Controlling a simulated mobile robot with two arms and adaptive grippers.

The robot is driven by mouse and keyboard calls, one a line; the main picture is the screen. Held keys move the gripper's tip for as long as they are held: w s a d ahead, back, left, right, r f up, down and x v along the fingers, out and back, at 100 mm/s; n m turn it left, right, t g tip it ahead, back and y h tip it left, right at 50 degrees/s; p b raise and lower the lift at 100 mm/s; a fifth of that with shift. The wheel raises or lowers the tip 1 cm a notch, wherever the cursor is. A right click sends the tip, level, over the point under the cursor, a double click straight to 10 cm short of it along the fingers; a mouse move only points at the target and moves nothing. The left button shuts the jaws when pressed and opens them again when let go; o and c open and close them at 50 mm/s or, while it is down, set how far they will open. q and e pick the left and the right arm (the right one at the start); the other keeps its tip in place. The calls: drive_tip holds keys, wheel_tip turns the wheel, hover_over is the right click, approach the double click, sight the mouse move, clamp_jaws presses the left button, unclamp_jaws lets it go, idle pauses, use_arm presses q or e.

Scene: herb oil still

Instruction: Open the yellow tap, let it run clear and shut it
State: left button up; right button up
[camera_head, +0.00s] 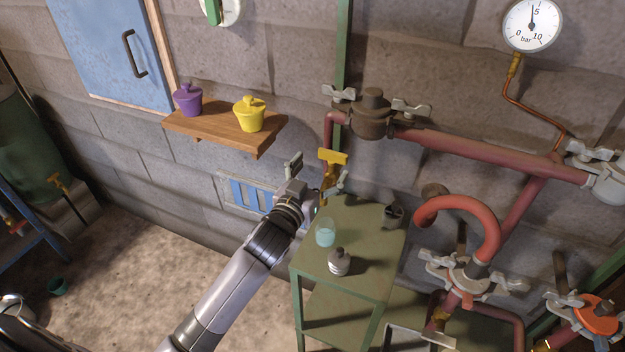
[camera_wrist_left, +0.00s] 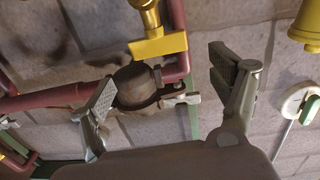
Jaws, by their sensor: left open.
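The yellow tap (camera_head: 332,157) hangs from the red pipe by the wall, with a flat bar handle and a brass body. In the left wrist view the yellow tap handle (camera_wrist_left: 158,47) lies ahead of the fingers, toward the top. My left gripper (camera_head: 318,174) is open at the tap, one finger on each side of it in the head view. In the wrist view the left gripper (camera_wrist_left: 165,90) is empty, and neither finger visibly touches the handle. I cannot see whether liquid runs from the tap; the arm partly hides its lower part. My right gripper is not in view.
A green table (camera_head: 350,222) below carries a glass (camera_head: 325,232), a small grey bottle (camera_head: 339,262) and a dark cup (camera_head: 393,214). A wooden shelf (camera_head: 225,133) holds purple (camera_head: 187,100) and yellow (camera_head: 249,114) pots. Red pipes (camera_head: 480,157) and clamps crowd the right.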

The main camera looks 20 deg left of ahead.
use_arm(q)
drive_tip(key=shift+s+a, duration=0.2)
drive_tip(key=shift+s, duration=2.1)
drive_tip(key=s+f+g+y, duration=0.2)
drive_tip(key=s+f+g, duration=0.6)
drive_tip(key=s+f, duration=0.55)
drive_tip(key=s+f+m+g+h, duration=0.1)
drive_tip(key=s+f+g, duration=0.15)
drive_tip(key=s, duration=0.55)
drive_tip(key=s+f+g, duration=0.2)
drive_tip(key=s+g, duration=0.2)
drive_tip(key=s, duration=0.5)
wheel_tip(320, 180, down, 28)
drive_tip(key=s+r+g, duration=0.1)
drive_tip(key=s+a+f+g+b, duration=0.1)
drive_tip(key=s+a+f, duration=0.1)
drive_tip(key=s+f, duration=1.4)
drive_tip(key=shift+s+a+f+m, duration=0.2)
drive_tip(key=shift+s+f+m, duration=0.1)
drive_tip(key=shift+s, duration=0.1)
